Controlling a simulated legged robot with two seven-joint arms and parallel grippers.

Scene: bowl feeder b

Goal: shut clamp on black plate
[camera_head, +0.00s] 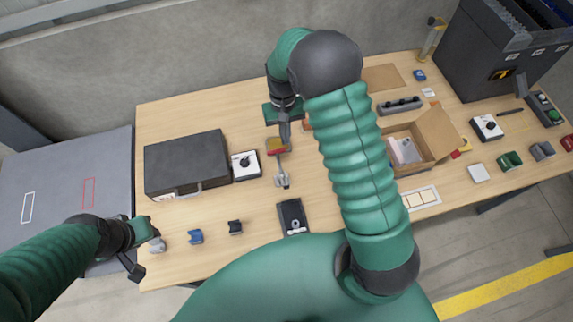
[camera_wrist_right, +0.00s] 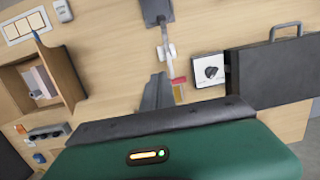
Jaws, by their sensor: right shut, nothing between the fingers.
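A metal clamp part (camera_head: 282,180) with a red and yellow piece (camera_head: 277,146) at its far end lies in the middle of the table. In the right wrist view the metal part (camera_wrist_right: 166,51) runs toward a dark plate (camera_wrist_right: 157,10). The black plate (camera_head: 293,216) is just in front of it; whether they join is unclear. My right gripper (camera_head: 285,141) is shut and empty, close by the red and yellow piece; contact cannot be told. In the right wrist view its dark fingers (camera_wrist_right: 157,92) are left of that piece. My left gripper (camera_head: 146,247) is at the table's front left; its jaw opening is unclear.
A black case (camera_head: 186,164) and a white box with a black knob (camera_head: 245,165) stand left of the clamp. Small blue (camera_head: 195,237) and black (camera_head: 235,227) holders stand along the front. An open cardboard box (camera_head: 407,150) is to the right.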

